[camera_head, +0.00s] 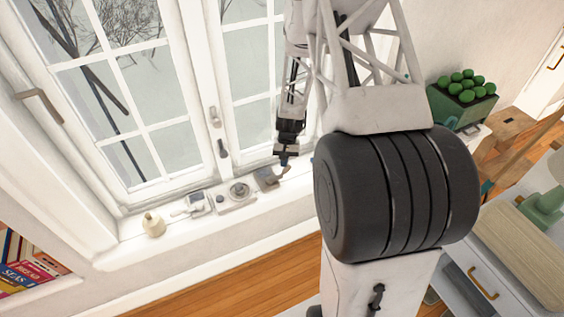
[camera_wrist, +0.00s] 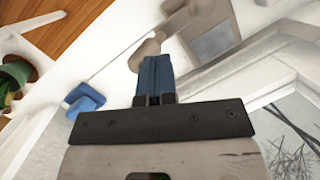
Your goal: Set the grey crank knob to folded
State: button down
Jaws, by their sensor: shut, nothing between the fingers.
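The grey crank knob (camera_wrist: 170,27) shows in the wrist view as a taupe arm with rounded ends, beside a grey plate (camera_wrist: 222,38) with a darker inset. In the head view the grey unit (camera_head: 266,178) sits on the window sill, and its crank is too small to make out well. My gripper (camera_wrist: 155,62) is shut and empty, its blue fingertips together at the crank's near end. They overlap that end in the wrist view; I cannot tell whether they touch it. In the head view my gripper (camera_head: 285,160) is just above the unit.
The white sill also holds a round dial (camera_head: 239,190), a small light device (camera_head: 196,203) and a cream bell-shaped object (camera_head: 153,224). A window (camera_head: 120,100) stands behind. A blue piece (camera_wrist: 85,98) lies left of my fingers in the wrist view.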

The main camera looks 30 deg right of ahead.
jog(key=shift+d+f, duration=0.15)
jog(key=shift+d, duration=0.45)
jog(key=shift+d+f+y, duration=0.25)
jog(key=shift+d+y, duration=0.05)
jog(key=shift+y, duration=0.55)
jog(key=shift+d+f+y, duration=0.25)
jog(key=shift+d+y, duration=0.05)
jog(key=shift+y, duration=0.55)
jog(key=shift+d+r, duration=0.1)
jog(key=shift+d, duration=0.05)
jog(key=shift+d+r, duration=0.3)
jog(key=shift+d, duration=0.2)
jog(key=v, duration=0.8)
